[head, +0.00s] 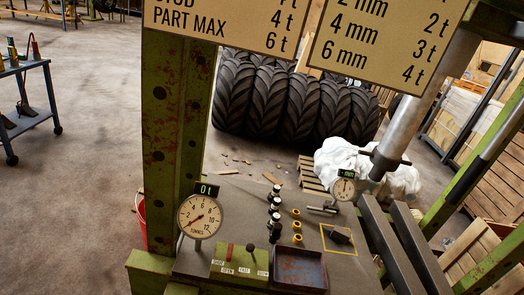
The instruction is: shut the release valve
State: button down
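The press's control panel (240,262) is at the bottom centre of the head view. A small red lever (229,252) stands up from it, above small labels that seem to read SHUT and OPEN. A dark knob (250,248) stands just right of it, near labels that seem to read FAST and SLOW. Which of the two is the release valve, and its exact setting, I cannot tell. The round tonnes gauge (200,216) behind the panel shows 0 t. My gripper is not in view.
A green upright post (172,130) rises left of the panel. Dark-capped parts (274,205), yellow rings (297,226) and a dark tray (299,268) sit to its right. A steel ram (405,125) and a small dial gauge (343,189) are farther right. Signs (390,40) hang above.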

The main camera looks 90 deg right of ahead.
aim_at(229, 252)
jog(key=z, duration=0.05)
jog(key=k, duration=1.25)
jog(key=z, duration=1.15)
